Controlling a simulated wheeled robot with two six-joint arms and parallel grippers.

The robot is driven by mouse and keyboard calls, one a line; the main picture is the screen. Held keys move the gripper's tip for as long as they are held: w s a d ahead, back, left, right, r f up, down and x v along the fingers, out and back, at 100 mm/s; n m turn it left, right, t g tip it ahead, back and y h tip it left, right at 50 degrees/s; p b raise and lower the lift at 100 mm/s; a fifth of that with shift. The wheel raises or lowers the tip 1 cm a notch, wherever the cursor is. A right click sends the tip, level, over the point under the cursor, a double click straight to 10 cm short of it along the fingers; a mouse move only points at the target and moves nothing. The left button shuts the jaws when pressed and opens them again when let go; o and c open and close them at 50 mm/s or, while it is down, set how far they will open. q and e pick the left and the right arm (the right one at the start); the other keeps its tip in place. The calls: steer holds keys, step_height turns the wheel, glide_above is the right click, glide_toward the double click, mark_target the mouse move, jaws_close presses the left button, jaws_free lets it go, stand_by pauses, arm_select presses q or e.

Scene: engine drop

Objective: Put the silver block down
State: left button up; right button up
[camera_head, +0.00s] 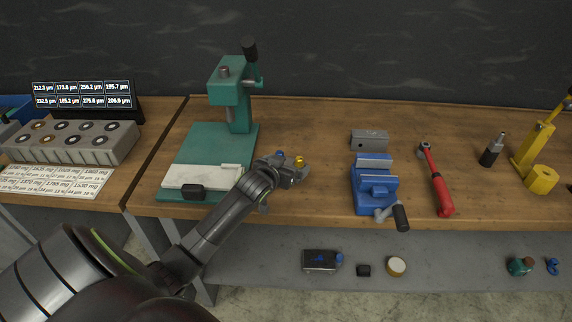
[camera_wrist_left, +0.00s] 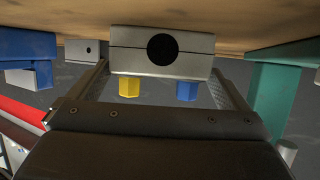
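My left gripper (camera_head: 285,174) is in the middle of the head view, above the bench between the green press and the blue vise. It is shut on a silver block (camera_wrist_left: 162,62). In the left wrist view the block lies between the two fingers; its face has a round dark hole and a split line. A yellow hex head (camera_wrist_left: 129,87) and a blue hex head (camera_wrist_left: 187,91) stick out of it. In the head view the gripper hides part of the block. I cannot tell whether it touches the bench. My right gripper is not in view.
The green press (camera_head: 231,95) stands left, the blue vise (camera_head: 374,186) right. A second silver block (camera_head: 369,138) lies behind the vise. A red-handled wrench (camera_head: 437,185) and a yellow tool (camera_head: 534,150) are further right. The wooden bench (camera_head: 310,125) is clear behind my gripper.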

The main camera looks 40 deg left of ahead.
arm_select(q)
steer(key=shift+r, duration=0.15)
steer(key=v, duration=1.2)
steer(key=shift+b, duration=0.3)
